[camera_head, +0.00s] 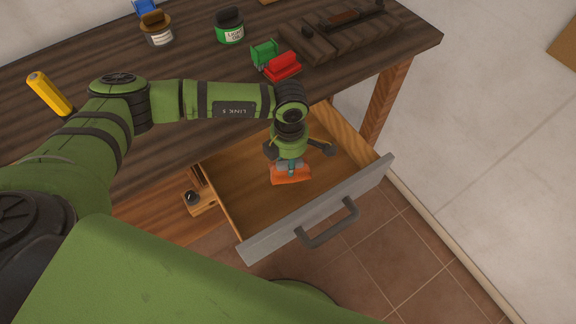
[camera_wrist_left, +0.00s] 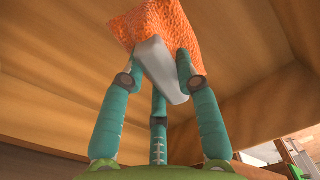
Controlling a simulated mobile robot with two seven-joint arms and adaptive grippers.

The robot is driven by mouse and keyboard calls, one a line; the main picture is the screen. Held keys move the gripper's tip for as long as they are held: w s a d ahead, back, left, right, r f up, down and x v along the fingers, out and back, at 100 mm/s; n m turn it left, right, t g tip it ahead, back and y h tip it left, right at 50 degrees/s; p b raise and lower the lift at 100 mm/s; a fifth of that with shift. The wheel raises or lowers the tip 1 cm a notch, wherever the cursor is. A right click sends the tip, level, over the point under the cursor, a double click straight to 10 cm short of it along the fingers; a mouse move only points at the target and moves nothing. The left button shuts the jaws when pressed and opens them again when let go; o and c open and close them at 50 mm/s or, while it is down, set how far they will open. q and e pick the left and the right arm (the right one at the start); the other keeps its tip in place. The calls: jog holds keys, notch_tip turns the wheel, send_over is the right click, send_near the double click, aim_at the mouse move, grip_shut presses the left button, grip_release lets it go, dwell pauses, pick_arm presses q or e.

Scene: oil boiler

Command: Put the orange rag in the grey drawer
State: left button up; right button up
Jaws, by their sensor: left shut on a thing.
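The orange rag (camera_head: 291,175) is in my left gripper (camera_head: 290,164), over the inside of the open grey drawer (camera_head: 318,212). In the left wrist view the fingers (camera_wrist_left: 160,85) close around a pale grey piece at the rag (camera_wrist_left: 165,25), and the rag spreads beyond the fingertips. Wooden drawer walls surround it in that view. I cannot tell whether the rag touches the drawer floor. The drawer has a grey front with a dark handle (camera_head: 328,224) and a bare wooden inside. My right gripper is not in view.
The dark wooden workbench (camera_head: 190,130) above the drawer holds a yellow-handled tool (camera_head: 49,93), a brown-topped jar (camera_head: 156,28), a green jar (camera_head: 229,26), and green (camera_head: 265,53) and red (camera_head: 283,66) items. Tiled floor lies in front of the drawer.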

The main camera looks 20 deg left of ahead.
pick_arm(q)
notch_tip(320, 180, down, 4)
jog(key=shift+p, duration=0.3)
jog(key=shift+f, duration=0.2)
jog(key=shift+f+b, duration=0.25)
jog(key=shift+b, duration=0.05)
jog(key=o, duration=1)
jog(key=shift+r, duration=0.1)
